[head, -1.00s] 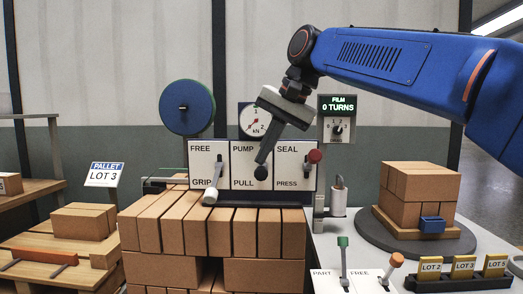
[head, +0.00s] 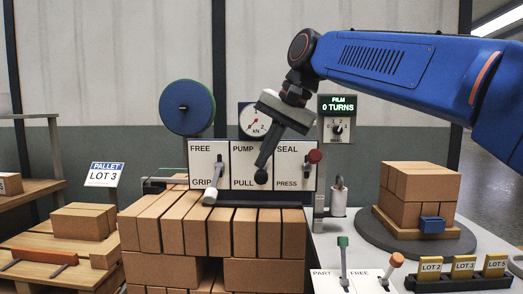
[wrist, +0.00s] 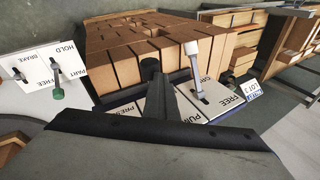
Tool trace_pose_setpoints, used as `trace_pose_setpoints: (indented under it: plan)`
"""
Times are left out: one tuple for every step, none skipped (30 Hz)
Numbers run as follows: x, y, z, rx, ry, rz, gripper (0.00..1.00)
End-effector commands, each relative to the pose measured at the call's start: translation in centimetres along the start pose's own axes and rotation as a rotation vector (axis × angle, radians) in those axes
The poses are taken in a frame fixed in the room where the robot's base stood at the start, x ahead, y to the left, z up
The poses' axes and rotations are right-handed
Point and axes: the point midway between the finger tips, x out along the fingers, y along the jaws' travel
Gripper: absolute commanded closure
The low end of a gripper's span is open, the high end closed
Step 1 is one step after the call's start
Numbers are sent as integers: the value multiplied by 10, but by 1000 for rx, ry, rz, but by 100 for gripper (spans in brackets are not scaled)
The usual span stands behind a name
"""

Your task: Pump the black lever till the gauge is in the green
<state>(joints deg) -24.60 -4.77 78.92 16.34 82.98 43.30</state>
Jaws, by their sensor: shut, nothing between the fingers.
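The black lever's round knob (head: 261,177) is at the bottom of the middle PUMP/PULL panel. My gripper (head: 263,164) is shut with nothing between its fingers, its tips pointing down at the knob and seeming to touch it. The wrist view shows the closed fingers (wrist: 158,98) with the dark knob (wrist: 150,67) at their tips. The round white gauge (head: 254,120) is above the panel, with a red needle pointing to the lower left. My gripper covers part of its right side, and I cannot make out a green zone.
A white-tipped lever (head: 210,196) stands on the FREE/GRIP panel at left, and a red-knobbed lever (head: 314,157) on the SEAL/PRESS panel at right. Stacked bricks (head: 222,232) lie below. The film display (head: 338,104) reads 0 TURNS.

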Motion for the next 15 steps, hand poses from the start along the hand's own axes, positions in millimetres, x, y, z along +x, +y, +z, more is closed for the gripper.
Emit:
trace_pose_setpoints:
  plan:
    - [1,0,1,0,-1,1,100]
    - [1,1,1,0,-1,1,100]
    - [1,1,1,0,-1,1,100]
    - [1,1,1,0,-1,1,100]
    - [2,1,1,0,-1,1,100]
    - [2,1,1,0,-1,1,100]
    - [2,1,2,0,-1,1,100]
    - [2,2,2,0,-1,1,100]
    - [2,2,2,0,-1,1,100]
    - [3,2,2,0,-1,1,100]
    - [3,2,2,0,-1,1,100]
    - [3,2,2,0,-1,1,100]
    - [4,2,2,0,-1,1,100]
    - [4,3,3,0,-2,1,100]
    - [4,3,3,0,-2,1,100]
